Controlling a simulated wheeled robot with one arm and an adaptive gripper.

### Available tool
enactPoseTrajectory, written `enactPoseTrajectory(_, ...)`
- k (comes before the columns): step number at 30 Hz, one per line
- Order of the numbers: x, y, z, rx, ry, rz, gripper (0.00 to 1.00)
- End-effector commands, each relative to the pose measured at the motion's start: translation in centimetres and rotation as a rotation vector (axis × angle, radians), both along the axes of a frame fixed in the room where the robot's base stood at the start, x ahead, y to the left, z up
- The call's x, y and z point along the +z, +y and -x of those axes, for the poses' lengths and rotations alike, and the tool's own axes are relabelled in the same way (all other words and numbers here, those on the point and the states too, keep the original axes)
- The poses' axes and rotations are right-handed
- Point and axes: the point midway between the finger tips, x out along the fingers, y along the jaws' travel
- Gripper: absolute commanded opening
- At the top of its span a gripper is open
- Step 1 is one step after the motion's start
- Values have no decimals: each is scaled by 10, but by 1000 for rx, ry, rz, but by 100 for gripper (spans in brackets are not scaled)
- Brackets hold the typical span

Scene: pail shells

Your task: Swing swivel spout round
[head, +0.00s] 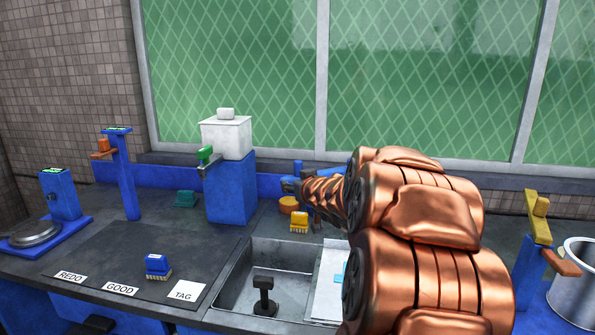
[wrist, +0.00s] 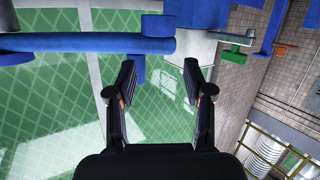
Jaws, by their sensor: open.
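The swivel spout, a thick blue tube (wrist: 75,42), runs across the upper left of the wrist view. Its rounded right end meets a blue upright piece (wrist: 158,22). In the head view a short part of the blue tube (head: 333,170) shows behind my copper arm; the rest is hidden. My gripper (wrist: 160,68) is open and empty, with its two dark fingers spread wide. The spout's end appears just beyond the fingertips, not between them; I cannot tell whether they touch. In the head view the fingers are mostly hidden by my arm.
A grey sink (head: 232,290) holds a black-handled tool (head: 264,296). A white dispenser (head: 227,138) with a green tap (head: 205,155) stands on a blue block, left of my arm. A yellow brush (head: 299,222) sits behind the sink. A metal pail (head: 578,285) stands at right.

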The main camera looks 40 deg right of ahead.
Motion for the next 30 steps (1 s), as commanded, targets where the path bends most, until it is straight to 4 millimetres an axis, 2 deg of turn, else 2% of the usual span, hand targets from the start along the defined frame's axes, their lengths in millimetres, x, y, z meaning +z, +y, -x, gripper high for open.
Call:
enactPoseTrajectory(1,-1,-15,2,17,-44,2,52)
enactPoseTrajectory(6,14,-37,10,115,-181,11,52)
enactPoseTrajectory(15,21,-45,21,206,-269,5,52)
enactPoseTrajectory(20,21,-46,7,210,-270,2,52)
enactPoseTrajectory(30,21,-55,-39,208,-268,2,52)
